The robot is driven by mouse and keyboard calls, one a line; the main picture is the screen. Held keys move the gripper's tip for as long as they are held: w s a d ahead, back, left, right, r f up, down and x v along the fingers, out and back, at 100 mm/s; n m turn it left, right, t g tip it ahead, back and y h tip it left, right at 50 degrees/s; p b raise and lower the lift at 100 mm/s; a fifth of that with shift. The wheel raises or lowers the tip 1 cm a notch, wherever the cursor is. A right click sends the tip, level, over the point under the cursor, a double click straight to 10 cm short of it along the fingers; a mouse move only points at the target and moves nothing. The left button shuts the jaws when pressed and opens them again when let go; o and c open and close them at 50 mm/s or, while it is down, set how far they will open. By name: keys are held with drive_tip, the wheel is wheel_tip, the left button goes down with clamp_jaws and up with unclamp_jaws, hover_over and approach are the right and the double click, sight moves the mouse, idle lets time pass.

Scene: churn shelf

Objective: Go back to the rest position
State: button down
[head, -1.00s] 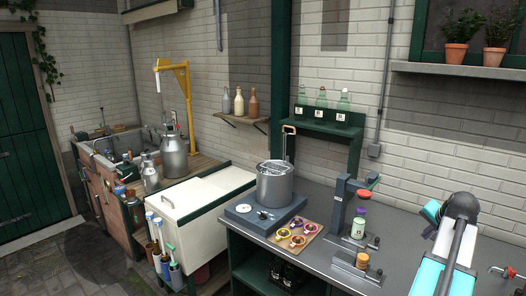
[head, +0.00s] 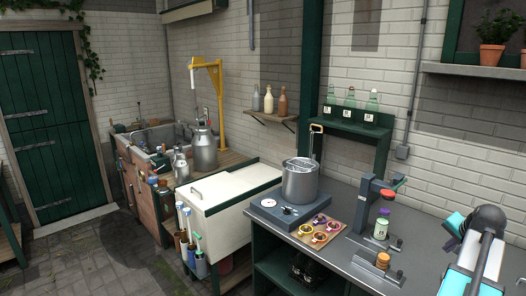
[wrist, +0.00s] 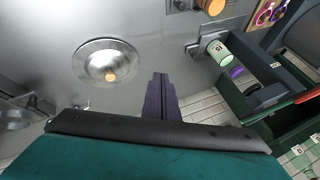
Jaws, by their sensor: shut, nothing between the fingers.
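My gripper (wrist: 160,82) shows in the wrist view as dark purple fingers closed together, with nothing between them. It is over the grey bench, apart from the objects there. In the head view my arm comes in at the right edge, and its fingers cannot be made out there.
The grey bench (head: 345,212) holds a steel pot (head: 300,184), a wooden board (head: 334,236) with colored rings, a press stand (head: 367,200) and a white bottle (head: 382,228). A round metal dish (wrist: 90,62) lies near my gripper. A shelf (head: 470,71) with potted plants overhangs at right.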

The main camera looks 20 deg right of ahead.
drive_tip(key=w+a+f+n+g+y, duration=0.1)
drive_tip(key=w+a+f+n, duration=0.1)
drive_tip(key=w+a+f, duration=0.55)
drive_tip(key=w+a+f+n+y, duration=0.1)
drive_tip(key=w+a+f+n, duration=0.3)
drive_tip(key=a, duration=0.6)
drive_tip(key=w+a+f+n+g+y, duration=0.1)
drive_tip(key=w+a+f+y, duration=0.1)
drive_tip(key=w+a+f, duration=0.5)
drive_tip(key=w+a+f+n, duration=0.2)
drive_tip(key=a+f, duration=0.1)
drive_tip(key=a, duration=0.6)
drive_tip(key=w+a+f+n, duration=0.1)
drive_tip(key=a+f+n, duration=0.15)
drive_tip(key=a, duration=0.75)
drive_tip(key=s+a+f+n+g, duration=0.1)
drive_tip(key=s+a+f+n, duration=0.15)
drive_tip(key=a, duration=0.45)
drive_tip(key=s+a+f+n+g, duration=0.15)
drive_tip(key=a+f, duration=0.25)
drive_tip(key=a, duration=0.4)
drive_tip(key=s+a+f+n+g, duration=0.1)
drive_tip(key=s+a+f+n, duration=0.1)
drive_tip(key=a+f, duration=0.35)
drive_tip(key=s+a+f+g+b, duration=0.1)
drive_tip(key=s+f+g+b, duration=0.4)
drive_tip(key=s+f, duration=2.1)
drive_tip(key=b, duration=0.5)
drive_tip(key=shift+g, duration=0.35)
drive_tip(key=shift+m, duration=0.25)
